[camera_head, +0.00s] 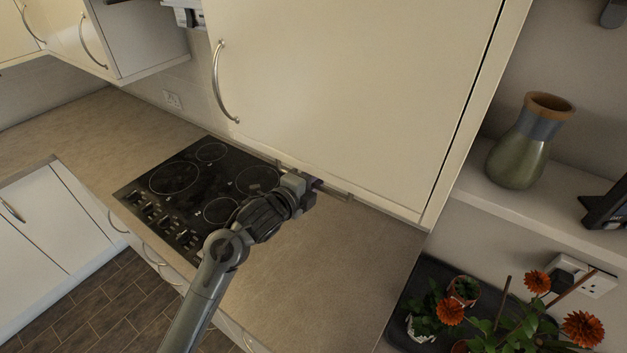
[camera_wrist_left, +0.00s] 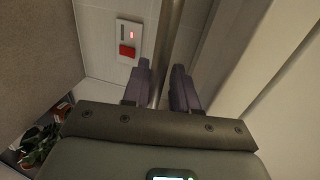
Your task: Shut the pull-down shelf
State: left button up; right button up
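The pull-down shelf shows as a thin metal bar (camera_head: 342,193) along the lower edge of the cream wall cabinet, above the counter. The bar (camera_wrist_left: 170,40) also runs down the middle of the left wrist view. My left gripper (camera_head: 314,184) is at the bar, under the cabinet's lower edge. In the wrist view its two purple fingers (camera_wrist_left: 161,85) are apart, one on each side of the bar. A small gap shows beside the bar. The rest of the shelf is hidden by the cabinet. My right gripper is in neither view.
The cream cabinet door (camera_head: 350,90) with a curved handle (camera_head: 220,85) is closed. A black hob (camera_head: 185,190) lies below on the counter (camera_head: 330,265). A vase (camera_head: 520,145) stands on an open shelf at right, above potted orange flowers (camera_head: 450,312).

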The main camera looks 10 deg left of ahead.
pick_arm(q)
jog(key=shift+o, duration=1.2)
jog(key=shift+r, duration=0.35)
jog(key=shift+f, duration=0.1)
jog(key=shift+f, duration=0.2)
jog(key=shift+a, duration=0.1)
jog(key=shift+b+v, duration=1.15)
jog(key=shift+v, duration=4.2)
